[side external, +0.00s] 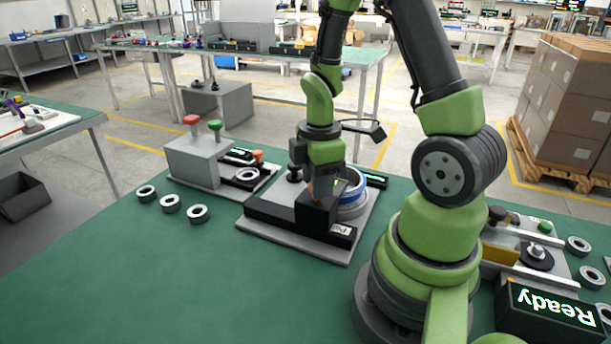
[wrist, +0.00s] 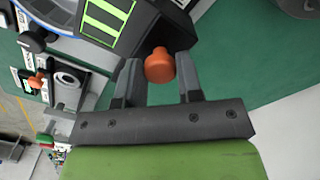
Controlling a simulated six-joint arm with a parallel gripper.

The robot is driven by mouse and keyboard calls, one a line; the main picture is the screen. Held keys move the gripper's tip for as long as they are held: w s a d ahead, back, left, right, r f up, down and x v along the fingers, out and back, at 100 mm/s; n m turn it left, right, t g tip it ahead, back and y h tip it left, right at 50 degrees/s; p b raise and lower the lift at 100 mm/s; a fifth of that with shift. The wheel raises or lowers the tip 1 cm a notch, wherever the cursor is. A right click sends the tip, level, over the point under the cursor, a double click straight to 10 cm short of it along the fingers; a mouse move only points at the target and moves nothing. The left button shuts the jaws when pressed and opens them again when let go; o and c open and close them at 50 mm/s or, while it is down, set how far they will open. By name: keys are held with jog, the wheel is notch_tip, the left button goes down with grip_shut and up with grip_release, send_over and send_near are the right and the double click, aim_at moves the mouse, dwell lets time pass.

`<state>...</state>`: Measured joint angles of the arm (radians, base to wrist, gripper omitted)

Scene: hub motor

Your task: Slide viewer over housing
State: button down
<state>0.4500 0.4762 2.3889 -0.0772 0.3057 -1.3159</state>
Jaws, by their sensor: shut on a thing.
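The viewer is likely the black slide piece (side external: 310,212) on the grey base plate of the centre fixture, with an orange knob (wrist: 159,66) on it. My gripper (wrist: 158,78) is shut on this knob, with one finger on each side. In the side view my gripper (side external: 322,190) points down at the fixture, and its fingertips are partly hidden. The housing looks like the round silver part with a blue ring (side external: 356,183), just right of and behind my gripper. Part of it is hidden by the gripper. A panel with bright green bars (wrist: 106,18) lies beside the knob in the wrist view.
Several dark rings (side external: 170,203) lie to the left on the green table. A grey box with red and green buttons (side external: 199,155) stands behind them. A black "Ready" display (side external: 548,308) and another fixture (side external: 535,257) stand to the right. The front left table is clear.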

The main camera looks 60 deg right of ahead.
jog(key=shift+s, duration=0.2)
jog(key=c, duration=0.8)
grip_release()
jog(key=shift+w+r, duration=0.1)
jog(key=shift+r, duration=0.35)
notch_tip(320, 180, up, 9)
jog(key=shift+a, duration=0.1)
jog(key=s+a+r+m+t, duration=0.1)
jog(key=a+r+m+t, duration=0.1)
jog(key=a+r+m, duration=0.1)
jog(key=s+a+r+m+t+y, duration=0.1)
jog(key=s+a+r+m+t, duration=0.1)
jog(key=a+m, duration=0.3)
jog(key=s+a+r+m+t+y, duration=0.1)
jog(key=s+a+r+m+t, duration=0.1)
jog(key=a+r+m+t, duration=0.1)
jog(key=shift+s+a+r+m, duration=0.15)
jog(key=shift+a+r+m, duration=0.45)
jog(key=shift+r+m, duration=0.35)
